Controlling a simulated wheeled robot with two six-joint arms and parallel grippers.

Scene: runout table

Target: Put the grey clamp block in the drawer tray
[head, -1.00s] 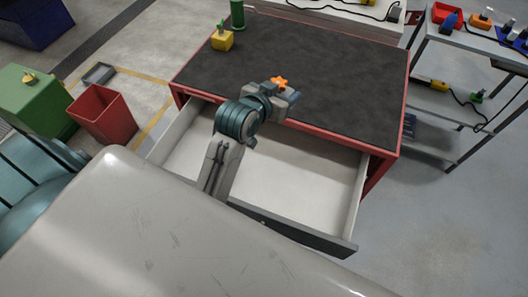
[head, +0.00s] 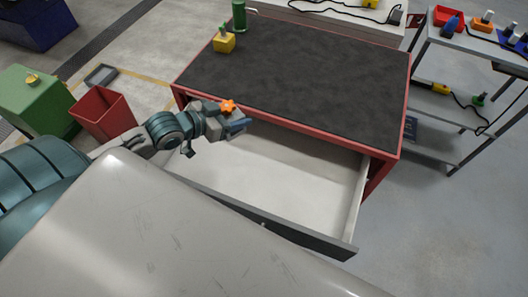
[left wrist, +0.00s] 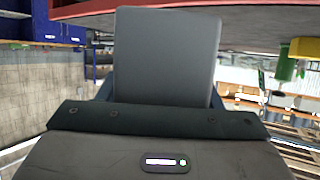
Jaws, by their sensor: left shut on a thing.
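The grey clamp block (head: 211,107) with its orange star knob (head: 228,106) is held in my left gripper (head: 236,125). In the left wrist view the grey block (left wrist: 166,55) fills the space between the fingers and hides much of what lies beyond. The drawer tray (head: 300,182) is pulled open below the table's front edge, pale inside, and its visible part is empty. In the head view my left gripper and block appear over the drawer's back left part, near the table edge; the height above it is hard to tell. My right gripper is not in view.
The red table (head: 300,62) has a dark top, mostly clear. A yellow block (head: 224,43) and a green cylinder (head: 239,15) stand at its far left corner. A red bin (head: 103,113) is on the floor at left. A shelf rack (head: 470,60) stands at right.

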